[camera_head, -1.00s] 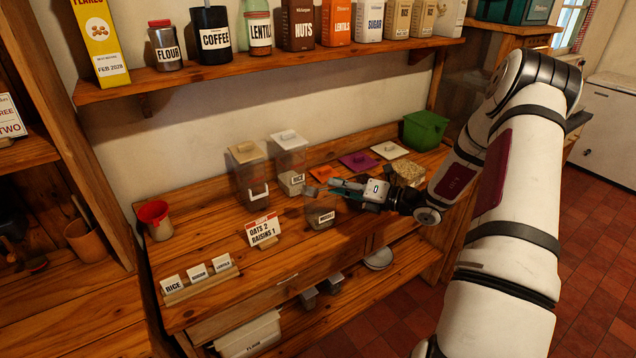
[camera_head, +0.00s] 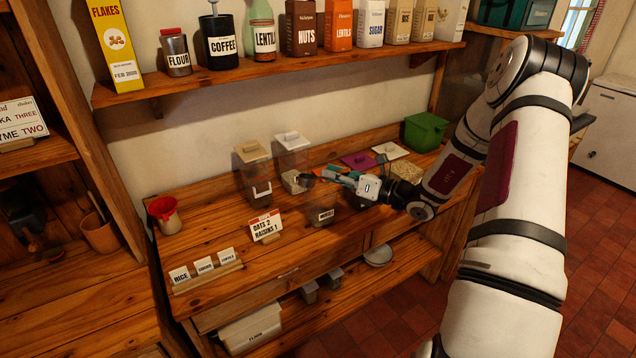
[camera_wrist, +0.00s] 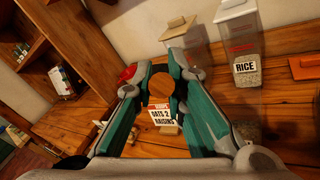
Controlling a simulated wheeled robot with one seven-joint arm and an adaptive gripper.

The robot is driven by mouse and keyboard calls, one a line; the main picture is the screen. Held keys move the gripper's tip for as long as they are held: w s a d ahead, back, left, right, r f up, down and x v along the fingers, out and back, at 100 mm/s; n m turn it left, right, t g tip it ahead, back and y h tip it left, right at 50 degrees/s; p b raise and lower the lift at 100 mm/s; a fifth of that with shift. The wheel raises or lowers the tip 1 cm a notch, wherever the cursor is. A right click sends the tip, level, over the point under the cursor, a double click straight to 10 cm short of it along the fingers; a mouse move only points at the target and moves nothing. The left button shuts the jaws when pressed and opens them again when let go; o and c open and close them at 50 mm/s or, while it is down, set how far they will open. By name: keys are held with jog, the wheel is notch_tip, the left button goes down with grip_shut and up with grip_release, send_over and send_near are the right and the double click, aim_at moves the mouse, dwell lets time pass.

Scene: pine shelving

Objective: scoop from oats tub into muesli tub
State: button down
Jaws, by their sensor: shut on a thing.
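My gripper (camera_head: 338,174) is shut, with teal fingers, above and behind the muesli tub. The wrist view shows its fingers (camera_wrist: 160,72) around a round brown piece (camera_wrist: 161,87), which looks like the scoop's handle end. The scoop's bowl is hard to make out; a small dark shape (camera_head: 305,179) shows just left of the fingertips. The clear muesli tub (camera_head: 323,216) stands open on the counter with its label facing forward. An open tub with pale, oat-like contents (camera_head: 407,170) stands to the right, partly behind my arm; its label is not readable.
A card (camera_head: 265,226) reads "OATS 2 RAISINS 1". A tall rice tub (camera_head: 291,158) and a tan-lidded tub (camera_head: 254,172) stand at the back. Lids, one purple (camera_head: 358,161), lie beside a green bin (camera_head: 425,131).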

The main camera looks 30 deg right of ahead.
jog(key=s+a+r+n+p, duration=0.3)
jog(key=a, duration=0.1)
dwell(0.4)
jog(key=shift+w, duration=0.1)
